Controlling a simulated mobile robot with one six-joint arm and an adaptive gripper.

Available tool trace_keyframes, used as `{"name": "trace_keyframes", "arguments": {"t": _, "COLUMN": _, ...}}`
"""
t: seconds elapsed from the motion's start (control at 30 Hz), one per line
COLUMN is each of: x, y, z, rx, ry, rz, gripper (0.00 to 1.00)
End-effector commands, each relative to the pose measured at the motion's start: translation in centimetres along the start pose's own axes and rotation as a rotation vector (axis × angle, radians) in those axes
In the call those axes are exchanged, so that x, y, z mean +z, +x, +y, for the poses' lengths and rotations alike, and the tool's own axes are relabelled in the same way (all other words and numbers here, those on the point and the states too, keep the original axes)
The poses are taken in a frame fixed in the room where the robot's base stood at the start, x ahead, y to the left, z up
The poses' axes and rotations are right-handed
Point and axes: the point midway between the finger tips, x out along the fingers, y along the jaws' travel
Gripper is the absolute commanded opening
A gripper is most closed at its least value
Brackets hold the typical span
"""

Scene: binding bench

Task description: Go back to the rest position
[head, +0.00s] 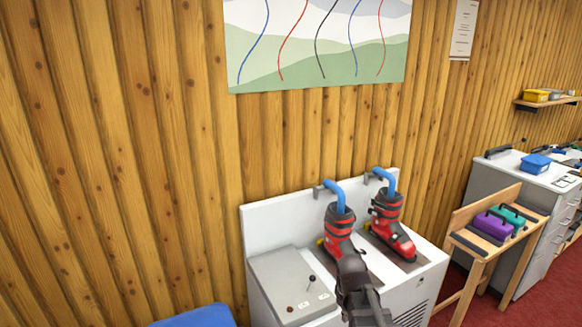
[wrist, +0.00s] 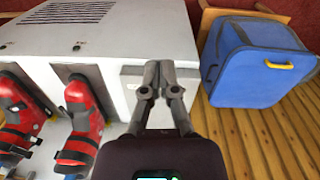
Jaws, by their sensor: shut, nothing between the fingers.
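My gripper (head: 349,268) is in the lower middle of the head view, in front of the left of two red and black ski boots (head: 339,232). In the wrist view my gripper (wrist: 158,68) has its two fingers together and empty. Behind the fingers is the white bench unit (wrist: 118,42). The left boot's lower part is partly hidden by my gripper in the head view. The second boot (head: 391,228) stands to its right. Both boots sit under blue curved pipes (head: 335,191). I cannot tell the gap between my gripper and the boot.
A control panel with a lever (head: 309,282) is on the unit's left. A blue bag (wrist: 258,62) stands beside the unit. A wooden stand (head: 466,238) holds a purple case (head: 491,226) and a green one. A grey cabinet (head: 505,170) is at the right. The wall is wood-panelled.

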Motion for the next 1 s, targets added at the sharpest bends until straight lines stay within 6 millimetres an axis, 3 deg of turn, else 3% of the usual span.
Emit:
{"name": "trace_keyframes", "arguments": {"t": 0.03, "x": 1.2, "y": 0.0, "z": -0.4, "rx": -0.007, "ry": 0.074, "rz": -0.003, "gripper": 0.0}}
{"name": "trace_keyframes", "arguments": {"t": 0.2, "x": 3.7, "y": -0.1, "z": -1.2, "rx": -0.027, "ry": 0.314, "rz": -0.015, "gripper": 0.0}}
{"name": "trace_keyframes", "arguments": {"t": 0.4, "x": 5.3, "y": -0.1, "z": -1.8, "rx": -0.04, "ry": 0.498, "rz": -0.028, "gripper": 0.0}}
{"name": "trace_keyframes", "arguments": {"t": 1.0, "x": 5.7, "y": -0.2, "z": -1.9, "rx": -0.043, "ry": 0.548, "rz": -0.031, "gripper": 0.0}}
